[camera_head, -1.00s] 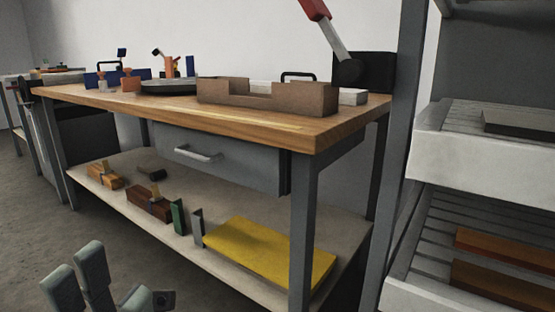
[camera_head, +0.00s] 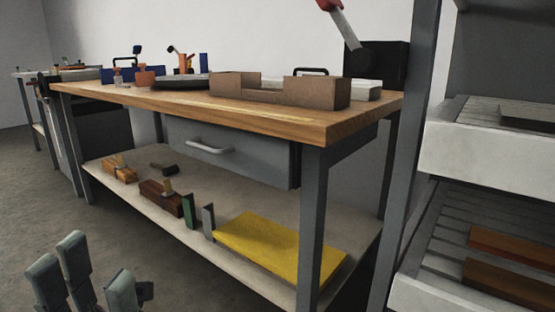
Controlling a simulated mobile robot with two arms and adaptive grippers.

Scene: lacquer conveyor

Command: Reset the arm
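My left gripper (camera_head: 95,280) shows at the bottom left of the head view, with its grey fingers pointing up. The fingers stand apart with a gap between them, and I see nothing held there. It is in front of the workbench, over the grey floor, and touches nothing that I can see. The lower part of the gripper and its arm are cut off by the picture's bottom edge. My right gripper is not in view.
A wooden workbench (camera_head: 288,121) with a drawer (camera_head: 240,152) fills the middle. Its lower shelf (camera_head: 200,233) holds planes and a yellow board (camera_head: 283,247). A rack with white trays (camera_head: 480,145) stands at the right. Open floor (camera_head: 50,190) lies at the left.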

